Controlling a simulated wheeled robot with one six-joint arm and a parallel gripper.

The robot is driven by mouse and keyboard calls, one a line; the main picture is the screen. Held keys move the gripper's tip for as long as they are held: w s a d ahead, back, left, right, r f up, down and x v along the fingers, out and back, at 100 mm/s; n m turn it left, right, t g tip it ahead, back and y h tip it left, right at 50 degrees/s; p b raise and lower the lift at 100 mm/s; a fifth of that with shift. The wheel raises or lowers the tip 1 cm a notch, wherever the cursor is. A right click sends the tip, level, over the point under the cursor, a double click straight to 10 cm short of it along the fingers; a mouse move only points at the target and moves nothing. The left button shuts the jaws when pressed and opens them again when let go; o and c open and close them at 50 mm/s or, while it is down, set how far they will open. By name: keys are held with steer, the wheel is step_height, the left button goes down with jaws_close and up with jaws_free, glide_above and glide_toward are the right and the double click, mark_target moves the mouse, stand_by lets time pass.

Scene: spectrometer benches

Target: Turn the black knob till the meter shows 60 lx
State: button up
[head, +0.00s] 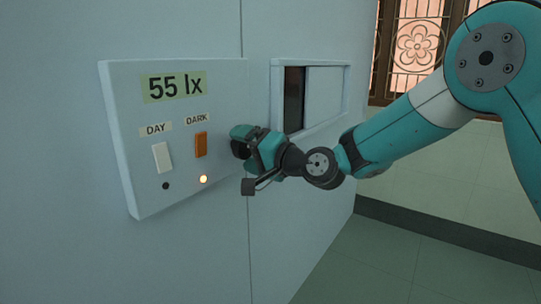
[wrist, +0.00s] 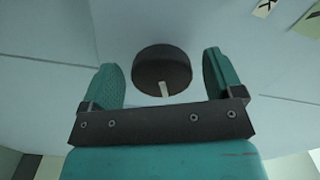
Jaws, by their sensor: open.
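The meter (head: 174,87) is a green display at the top of a pale wall panel in the head view and reads 55 lx. The black knob (wrist: 161,66) is round with a white pointer mark at its lower edge in the wrist view. My gripper (wrist: 167,85) is open, with one teal finger on each side of the knob and a visible gap to each. In the head view, my gripper (head: 240,142) is at the panel's right side and hides the knob.
The panel (head: 120,95) also carries a white DAY switch (head: 161,157) and an orange DARK switch (head: 201,144), with a lit lamp (head: 203,179) below DARK. A recessed opening (head: 293,100) with a sliding cover is right of the panel. Floor (head: 370,265) at lower right is clear.

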steer(key=b+v, duration=0.2)
steer(key=v, duration=1.5)
steer(key=s+a+f+n+g+h, duration=0.2)
steer(key=s+n+g, duration=0.2)
steer(key=s, duration=0.2)
steer(key=s+a+f+n+g+h, duration=0.1)
steer(key=s+a+f+n+g, duration=0.15)
steer(key=s, duration=0.35)
steer(key=s+d+f+n+g+h, duration=0.35)
steer(key=s+d+h, duration=0.3)
steer(key=s, duration=0.55)
step_height(320, 180, up, 26)
steer(key=d+g+p, duration=0.1)
steer(key=p, duration=2.5)
steer(key=shift+s+d+f, duration=0.25)
steer(key=shift+d, duration=0.15)
